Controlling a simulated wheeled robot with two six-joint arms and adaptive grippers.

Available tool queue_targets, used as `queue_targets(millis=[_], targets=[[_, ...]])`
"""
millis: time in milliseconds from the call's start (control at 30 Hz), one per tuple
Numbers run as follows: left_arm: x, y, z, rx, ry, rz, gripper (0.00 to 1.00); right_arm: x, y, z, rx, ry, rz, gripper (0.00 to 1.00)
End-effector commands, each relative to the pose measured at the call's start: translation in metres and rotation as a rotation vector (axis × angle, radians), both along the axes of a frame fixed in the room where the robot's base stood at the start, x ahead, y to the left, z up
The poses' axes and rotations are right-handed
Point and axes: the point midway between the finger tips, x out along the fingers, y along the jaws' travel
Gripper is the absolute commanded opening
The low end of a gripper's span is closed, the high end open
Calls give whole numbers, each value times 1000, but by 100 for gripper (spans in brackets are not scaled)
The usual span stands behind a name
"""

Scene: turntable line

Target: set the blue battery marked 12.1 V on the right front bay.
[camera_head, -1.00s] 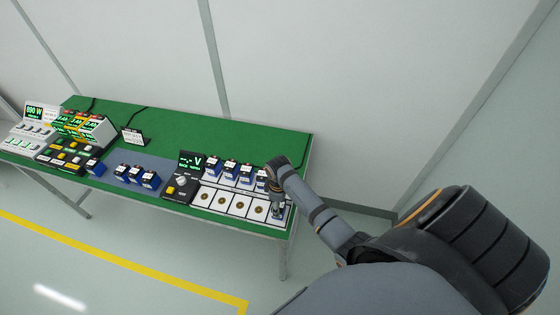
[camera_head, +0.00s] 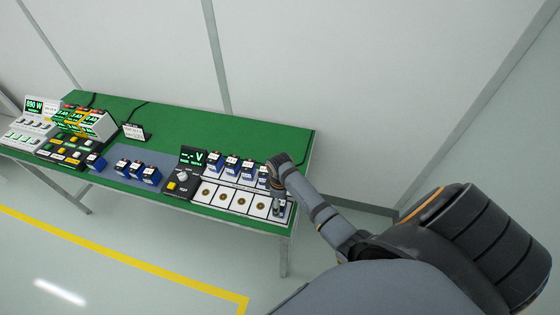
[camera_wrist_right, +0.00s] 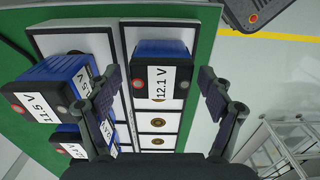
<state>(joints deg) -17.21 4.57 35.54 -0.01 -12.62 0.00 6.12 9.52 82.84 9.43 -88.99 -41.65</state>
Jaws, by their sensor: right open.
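The blue battery marked 12.1 V (camera_wrist_right: 160,75) sits on the end bay of the front row, at the right end in the head view. Its label faces the right wrist camera. My right gripper (camera_wrist_right: 162,90) is open, with one finger on each side of the battery and gaps visible. In the head view my right gripper (camera_head: 279,208) is over the right front bay and mostly hides the battery. The front bay row (camera_head: 222,199) shows several empty bays with gold discs. My left gripper is in neither view.
Several blue batteries stand in the back row (camera_head: 231,165), one marked 11.5 V (camera_wrist_right: 45,88) close to my right gripper's finger. A meter with a green V display (camera_head: 192,158) stands left of the bays.

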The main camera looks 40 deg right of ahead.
Motion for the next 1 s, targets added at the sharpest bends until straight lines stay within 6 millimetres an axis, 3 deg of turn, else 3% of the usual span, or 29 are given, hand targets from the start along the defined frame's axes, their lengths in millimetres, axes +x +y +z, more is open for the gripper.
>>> queue_targets(millis=[500,667,1000], targets=[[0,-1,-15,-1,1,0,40,1,0,107,0,-4,0,81],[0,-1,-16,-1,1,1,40,0,0,118,-1,-1,0,81],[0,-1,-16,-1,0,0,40,0,0,119,-1,-1,0,81]])
